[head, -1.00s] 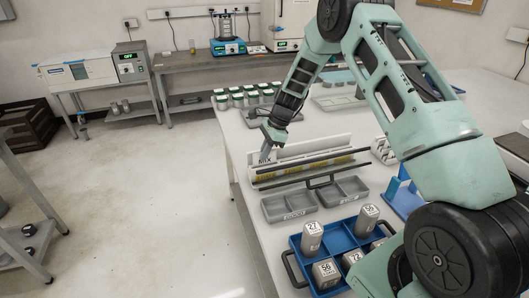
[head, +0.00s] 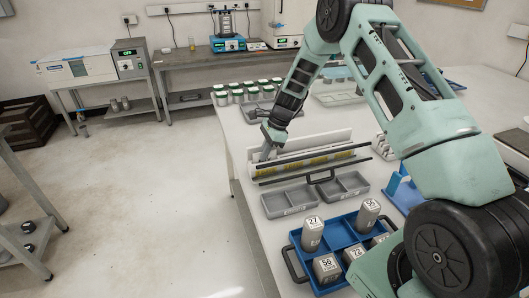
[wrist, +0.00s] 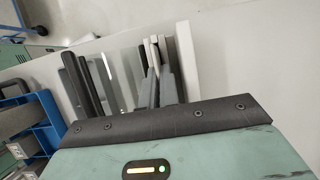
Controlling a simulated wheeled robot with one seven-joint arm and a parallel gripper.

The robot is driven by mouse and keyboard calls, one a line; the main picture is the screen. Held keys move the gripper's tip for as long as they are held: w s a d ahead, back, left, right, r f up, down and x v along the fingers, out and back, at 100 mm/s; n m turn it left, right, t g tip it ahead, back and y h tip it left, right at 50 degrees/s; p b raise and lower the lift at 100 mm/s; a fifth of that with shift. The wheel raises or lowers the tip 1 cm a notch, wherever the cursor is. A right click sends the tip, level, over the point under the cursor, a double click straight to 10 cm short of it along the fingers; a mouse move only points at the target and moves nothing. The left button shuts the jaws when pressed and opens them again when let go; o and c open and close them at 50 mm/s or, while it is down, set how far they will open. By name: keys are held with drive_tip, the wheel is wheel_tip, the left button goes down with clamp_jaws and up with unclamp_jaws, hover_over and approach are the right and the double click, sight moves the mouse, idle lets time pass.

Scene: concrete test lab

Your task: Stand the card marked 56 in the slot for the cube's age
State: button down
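In the head view a long pale rack (head: 318,158) with dark rails and a yellow strip lies across the bench. My gripper (head: 263,157) points down at the rack's left end, its tips at or just above it. In the wrist view my two narrow dark fingers (wrist: 158,92) stand close together by pale upright edges. I cannot tell whether a card is between them, and no card marked 56 is readable. A grey cube marked 56 (head: 327,268) sits in a blue tray (head: 294,240). A taller grey block there also reads 56 (head: 367,214).
Blocks marked 27 (head: 312,232) and 72 (head: 353,253) share the blue tray. A grey compartment tray (head: 289,209) lies between it and the rack. Several green-lidded jars (head: 238,94) stand behind. A blue stand (head: 401,190) is at right. Open floor lies left.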

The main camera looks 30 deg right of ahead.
drive_tip(key=shift+f, duration=0.15)
idle(0.3)
drive_tip(key=c, duration=2)
unclamp_jaws()
drive_tip(key=shift+r+p, duration=1.15)
drive_tip(key=shift+r, duration=0.35)
drive_tip(key=o, duration=0.6)
drive_tip(key=shift+r, duration=0.1)
